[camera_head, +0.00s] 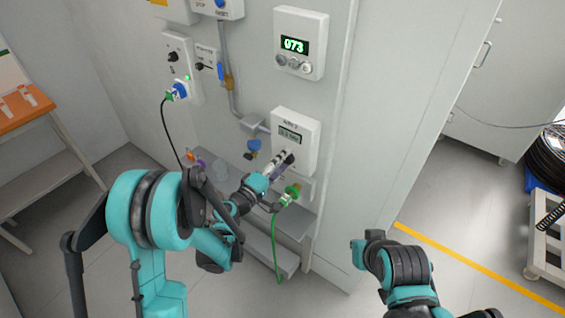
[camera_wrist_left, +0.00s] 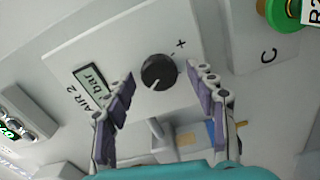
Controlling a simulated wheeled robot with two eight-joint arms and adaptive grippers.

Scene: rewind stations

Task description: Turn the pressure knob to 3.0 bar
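The pressure knob (camera_wrist_left: 158,72) is a round black dial with a white pointer line, on a white panel marked AIR 2 in the left wrist view. A plus sign is printed beside it. The panel's small display (camera_wrist_left: 92,84) shows "bar"; its number is hidden or unreadable. In the head view the AIR 2 box (camera_head: 302,128) hangs on the grey wall, and my gripper covers the knob. My left gripper (camera_wrist_left: 164,85) is open, its purple-padded fingers on either side of the knob with gaps to it. My right gripper is not clearly visible; only part of that arm shows at the lower right.
A box reading 073 (camera_head: 299,44) is mounted above. A green hose (camera_head: 275,250) hangs from a fitting below the AIR 2 box. A blue valve (camera_head: 253,146) is at its left. A grey step (camera_head: 240,180) stands under it.

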